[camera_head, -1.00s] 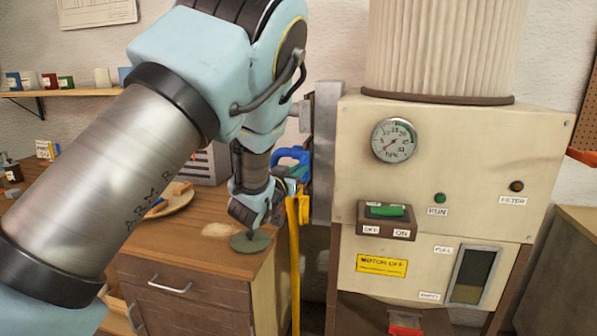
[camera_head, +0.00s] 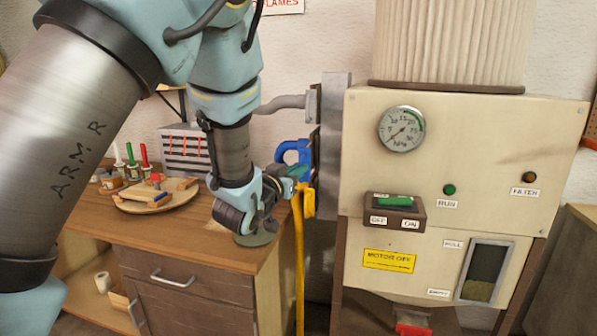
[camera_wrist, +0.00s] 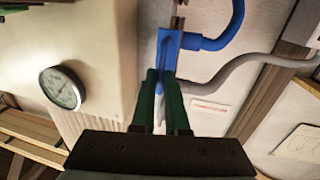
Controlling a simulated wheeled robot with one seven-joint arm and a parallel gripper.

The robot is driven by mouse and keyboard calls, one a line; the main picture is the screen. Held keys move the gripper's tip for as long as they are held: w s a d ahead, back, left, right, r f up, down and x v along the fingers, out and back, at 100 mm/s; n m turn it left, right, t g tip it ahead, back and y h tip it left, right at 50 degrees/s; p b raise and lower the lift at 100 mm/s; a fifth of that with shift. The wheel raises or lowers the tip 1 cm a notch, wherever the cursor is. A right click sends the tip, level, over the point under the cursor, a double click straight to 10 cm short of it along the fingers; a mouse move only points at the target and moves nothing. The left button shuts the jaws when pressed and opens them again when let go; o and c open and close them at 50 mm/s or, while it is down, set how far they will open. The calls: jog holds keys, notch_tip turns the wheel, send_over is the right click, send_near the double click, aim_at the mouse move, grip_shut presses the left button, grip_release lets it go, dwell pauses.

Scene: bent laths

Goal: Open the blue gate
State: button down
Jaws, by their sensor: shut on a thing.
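The blue gate (camera_head: 306,158) is on the left side of the cream machine, beside a grey upright, with a curved blue pipe joined to it. In the wrist view it shows as a narrow blue body (camera_wrist: 168,44) with a darker blue bar down its front. My gripper (camera_head: 297,174) is at the gate's lower front. In the wrist view its green fingers (camera_wrist: 167,78) are shut on a blue part of the gate, whose lower end shows between them. The fingers hide part of the grip. I cannot tell how far the gate is open.
The cream machine (camera_head: 365,220) stands at right with a round gauge (camera_head: 402,129) and a green switch (camera_head: 394,201). A yellow hose (camera_head: 299,265) hangs below the gate. A wooden cabinet (camera_head: 185,262) with a round tray (camera_head: 156,202) stands at left. A grey pipe (camera_head: 280,103) runs behind.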

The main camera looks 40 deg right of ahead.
jog(key=c, duration=0.9)
grip_release()
jog(key=b+v, duration=0.4)
jog(key=v, duration=0.7)
jog(key=shift+w, duration=0.1)
jog(key=w+a+f+n+t+y, duration=0.1)
jog(key=w+a+f+n+y, duration=0.2)
jog(key=w+a+f+y, duration=0.5)
jog(key=w+a+f+n+t+y, duration=0.1)
jog(key=w+a+f+n+y, duration=0.2)
jog(key=w+a, duration=0.7)
jog(key=s+a+f+n+g+y, duration=0.1)
jog(key=s+a, duration=0.3)
jog(key=a, duration=0.4)
jog(key=s+a+f+n+g+y, duration=0.1)
jog(key=s+a+n+g+y, duration=0.1)
jog(key=a, duration=0.7)
jog(key=s+a+f+n+g+y, duration=0.1)
jog(key=s+a+n+g+y, duration=0.1)
jog(key=s+a, duration=0.4)
jog(key=shift+s+a+f+n+g, duration=0.2)
jog(key=shift+a+n+g, duration=0.15)
jog(key=shift+a+g, duration=0.3)
jog(key=shift+s+a+f+n+g, duration=0.15)
jog(key=shift+a+n+g, duration=0.25)
jog(key=shift+a, duration=0.35)
